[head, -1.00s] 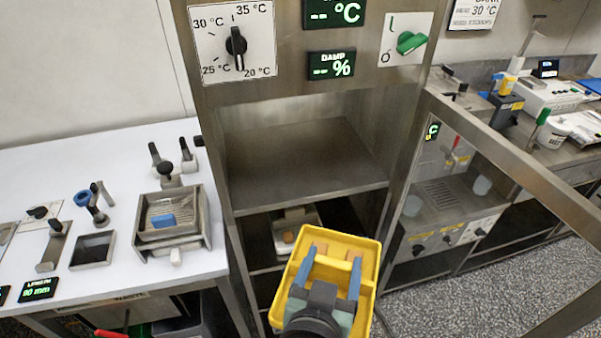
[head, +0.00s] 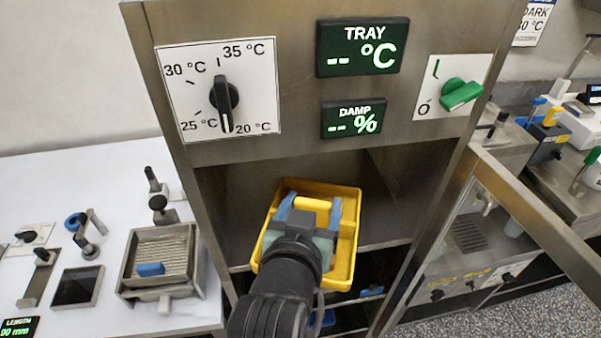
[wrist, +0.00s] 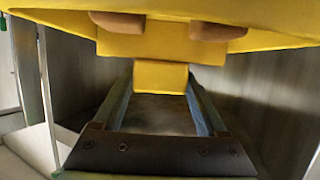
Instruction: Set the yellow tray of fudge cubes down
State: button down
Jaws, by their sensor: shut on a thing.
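The yellow tray (head: 347,248) is at the opening of the tall steel cabinet's upper bay, in front of or partly over its shelf (head: 382,240). I cannot tell whether it touches the shelf. My gripper (head: 308,207) is shut on the tray's yellow grip, which also shows between the fingers in the wrist view (wrist: 160,77). Two brown fudge cubes (wrist: 117,21) show at the tray in the wrist view. In the head view my gripper hides much of the tray's inside, and the cubes are not clear there.
The cabinet's side posts (head: 190,185) flank the opening closely. Its glass door (head: 480,240) stands open on the right. A dial (head: 224,97) and a green switch (head: 460,94) sit above. A white bench (head: 110,225) with small devices is on the left. Blue items lie below the shelf.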

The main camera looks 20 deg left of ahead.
jog(key=w+a+p, duration=0.3)
jog(key=w+a, duration=0.5)
jog(key=w, duration=0.3)
jog(key=f, duration=0.6)
jog(key=shift+w+d+f+p, duration=0.1)
jog(key=shift+w+p, duration=0.15)
jog(key=shift+p, duration=0.1)
jog(key=shift+w+f+p, duration=0.2)
jog(key=shift+f+p, duration=0.1)
jog(key=shift+f, duration=0.05)
jog(key=shift+f, duration=0.2)
grip_release()
